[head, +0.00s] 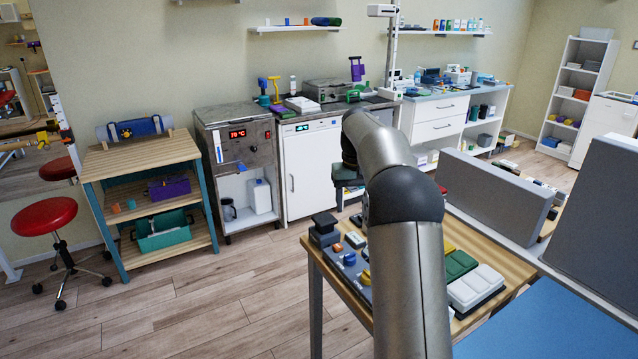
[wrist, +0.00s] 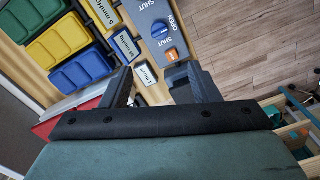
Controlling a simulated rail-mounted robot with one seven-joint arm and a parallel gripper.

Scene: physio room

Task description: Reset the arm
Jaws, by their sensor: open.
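My gripper (wrist: 155,85) shows in the wrist view with its two dark fingers apart. Nothing is held between them; a small white label tile (wrist: 146,75) shows in the gap, on the table behind. Beyond the fingers in the wrist view lies a grey panel (wrist: 148,15) with a blue knob (wrist: 160,29) and an orange switch (wrist: 172,54), marked OPEN and SHUT.
The wooden table (head: 515,272) holds a green tray (head: 460,265), a white tray (head: 478,286) and a dark block (head: 325,222). Grey upright panels (head: 497,188) stand right of it. A wooden shelf unit (head: 145,155) and red stool (head: 45,215) stand left. The floor between is clear.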

